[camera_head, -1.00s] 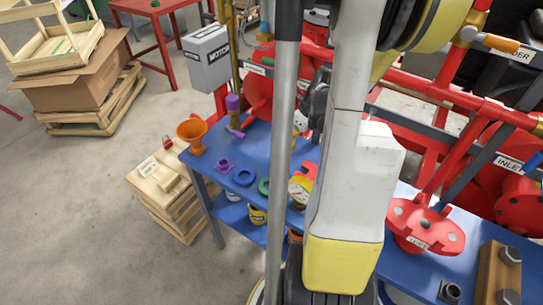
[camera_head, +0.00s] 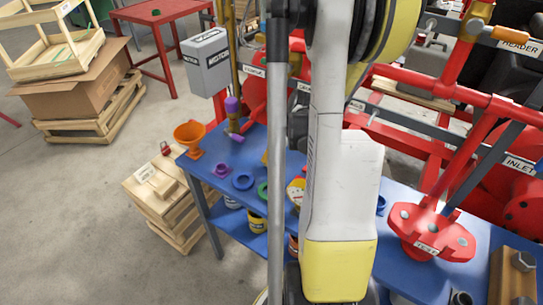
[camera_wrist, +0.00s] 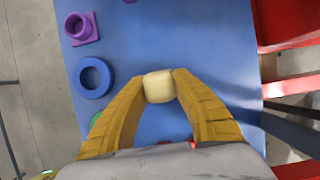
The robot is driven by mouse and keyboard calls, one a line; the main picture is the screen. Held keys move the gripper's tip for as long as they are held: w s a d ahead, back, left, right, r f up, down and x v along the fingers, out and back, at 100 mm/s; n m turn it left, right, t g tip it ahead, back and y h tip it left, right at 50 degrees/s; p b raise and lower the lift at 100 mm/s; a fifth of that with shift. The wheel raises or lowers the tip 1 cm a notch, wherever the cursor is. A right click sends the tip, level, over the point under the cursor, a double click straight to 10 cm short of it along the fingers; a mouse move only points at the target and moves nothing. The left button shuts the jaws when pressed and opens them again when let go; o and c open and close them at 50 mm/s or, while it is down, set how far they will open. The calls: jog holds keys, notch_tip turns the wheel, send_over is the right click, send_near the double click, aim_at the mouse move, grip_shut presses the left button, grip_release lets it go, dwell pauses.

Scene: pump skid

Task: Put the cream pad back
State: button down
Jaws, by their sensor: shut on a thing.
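The cream pad (camera_wrist: 159,87) shows in the wrist view as a small rounded block between my fingertips. My gripper (camera_wrist: 158,86) has two yellow fingers shut on it, with the blue bench top (camera_wrist: 190,40) beneath. I cannot tell how high the pad is above the bench. In the head view my own arm covers the middle of the bench and hides the gripper and the pad.
A purple square-based fitting (camera_wrist: 82,28) and a blue ring (camera_wrist: 92,77) lie left of my gripper. An orange funnel (camera_head: 189,137) stands at the bench's left end. Red pipework (camera_head: 440,92) runs along the bench's back. A bare blue patch lies ahead of the fingers.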

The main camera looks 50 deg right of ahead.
jog(key=c, duration=1.2)
grip_release()
jog(key=shift+o, duration=0.2)
jog(key=p+v, duration=0.5)
jog(key=v, duration=0.7)
jog(key=w+a+r+n, duration=0.2)
jog(key=a+r+n, duration=0.2)
jog(key=a+n, duration=0.55)
jog(key=w+a+r+n, duration=0.3)
jog(key=a+r+n, duration=0.2)
jog(key=a+n, duration=0.5)
jog(key=s+a+r+n+t, duration=0.1)
jog(key=s+a+n, duration=0.1)
jog(key=a+n, duration=0.5)
jog(key=s+a+r+n+t, duration=0.1)
jog(key=s+a+n, duration=0.1)
jog(key=a+n, duration=0.5)
jog(key=shift+a+r+n+t, duration=0.2)
jog(key=shift+r+n+t, duration=0.15)
jog(key=shift+n, duration=0.4)
